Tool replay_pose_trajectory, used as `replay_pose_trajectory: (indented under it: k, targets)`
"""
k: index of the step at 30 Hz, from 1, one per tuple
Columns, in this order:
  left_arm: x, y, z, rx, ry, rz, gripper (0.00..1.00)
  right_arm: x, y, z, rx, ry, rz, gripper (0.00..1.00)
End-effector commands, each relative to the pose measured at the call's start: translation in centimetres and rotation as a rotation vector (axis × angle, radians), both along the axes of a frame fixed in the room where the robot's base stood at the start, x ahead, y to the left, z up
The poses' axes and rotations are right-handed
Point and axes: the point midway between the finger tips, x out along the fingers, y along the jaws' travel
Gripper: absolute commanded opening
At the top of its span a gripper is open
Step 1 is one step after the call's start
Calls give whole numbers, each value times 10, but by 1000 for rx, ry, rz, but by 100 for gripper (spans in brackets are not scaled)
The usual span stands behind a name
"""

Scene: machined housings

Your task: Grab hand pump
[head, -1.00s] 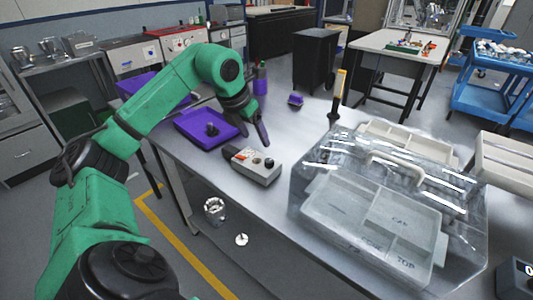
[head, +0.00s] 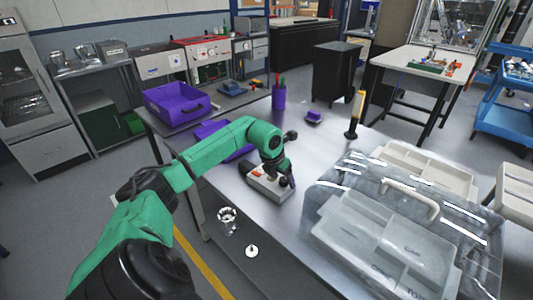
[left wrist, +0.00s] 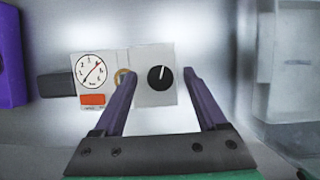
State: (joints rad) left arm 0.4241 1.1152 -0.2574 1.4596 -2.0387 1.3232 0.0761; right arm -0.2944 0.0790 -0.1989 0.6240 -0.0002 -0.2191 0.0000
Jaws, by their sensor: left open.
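A grey box-shaped device (head: 266,191), which looks like the hand pump, lies on the metal table. In the left wrist view the device (left wrist: 146,60) shows a round dial gauge, an orange display, a brass ring, a black knob and a dark stub at its left end. My left gripper (left wrist: 159,74) is open above its knob end. The left finger overlaps the top near the brass ring and the right finger is just past its right edge. In the head view the left gripper (head: 285,178) hides part of the device. Contact cannot be told.
A clear case with a handle (head: 440,222) stands right of the device. A purple tray (head: 215,130) is partly behind my arm, with a purple bin (head: 177,103) beyond. A yellow-and-black upright tool (head: 356,113) stands farther back. Bare table lies around the device.

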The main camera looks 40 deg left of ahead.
Motion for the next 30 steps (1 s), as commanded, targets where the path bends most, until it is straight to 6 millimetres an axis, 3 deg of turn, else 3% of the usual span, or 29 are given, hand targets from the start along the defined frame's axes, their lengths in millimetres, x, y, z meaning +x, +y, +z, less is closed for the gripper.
replay_pose_trajectory:
  k: [3, 9, 30]
  targets:
    - [0, 0, 0, 0, 0, 0, 74, -3, 0, -1, 0, 4, 0, 50]
    - [0, 0, 0, 0, 0, 0, 0, -6, 0, -2, -1, 9, 0, 50]
    - [0, 0, 1, 0, -2, 0, 0, -7, 0, -2, -1, 12, 1, 50]
